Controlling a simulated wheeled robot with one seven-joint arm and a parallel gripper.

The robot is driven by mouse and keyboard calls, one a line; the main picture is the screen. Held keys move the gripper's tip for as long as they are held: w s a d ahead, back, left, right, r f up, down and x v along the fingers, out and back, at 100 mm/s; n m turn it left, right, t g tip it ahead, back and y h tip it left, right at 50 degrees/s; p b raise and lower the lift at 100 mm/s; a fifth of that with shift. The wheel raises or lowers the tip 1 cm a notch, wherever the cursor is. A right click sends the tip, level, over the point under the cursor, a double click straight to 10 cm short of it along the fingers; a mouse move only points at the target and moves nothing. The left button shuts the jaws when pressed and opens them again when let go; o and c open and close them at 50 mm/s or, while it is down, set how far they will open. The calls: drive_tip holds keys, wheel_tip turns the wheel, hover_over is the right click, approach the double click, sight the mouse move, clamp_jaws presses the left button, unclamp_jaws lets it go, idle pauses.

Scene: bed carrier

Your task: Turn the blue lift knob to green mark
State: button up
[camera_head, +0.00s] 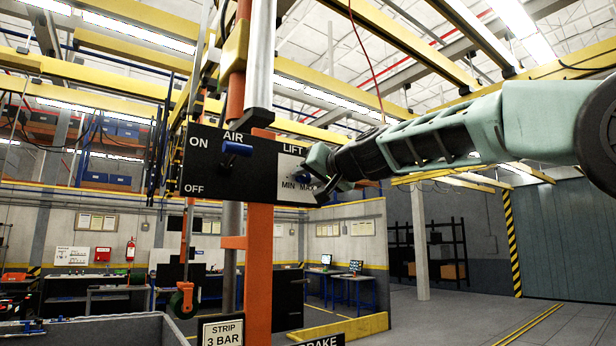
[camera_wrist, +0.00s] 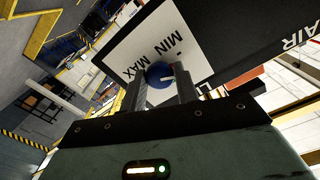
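The dark control panel (camera_head: 228,165) carries a blue AIR knob (camera_head: 237,149) and a white LIFT plate (camera_head: 287,165) marked MIN and MAX. The blue lift knob (camera_wrist: 158,82) shows in the wrist view, with a small white line on it. No green mark is visible on the plate.
An orange post (camera_head: 259,250) stands under the panel. A STRIP 3 BAR sign (camera_head: 222,331) is low in front. Yellow beams (camera_head: 410,40) run overhead. Open floor (camera_head: 450,310) lies at the lower right, and a dark shelf (camera_head: 428,250) stands behind it.

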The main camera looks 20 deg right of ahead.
drive_tip(key=shift+m, duration=0.3)
drive_tip(key=m, duration=1.2)
drive_tip(key=shift+p, duration=0.4)
idle(0.4)
drive_tip(key=o, duration=1)
drive_tip(key=shift+c, duration=0.2)
drive_tip(key=shift+s, duration=0.1)
drive_tip(key=b+v, duration=0.6)
drive_tip(key=v, duration=1.1)
drive_tip(key=shift+s+d, duration=0.1)
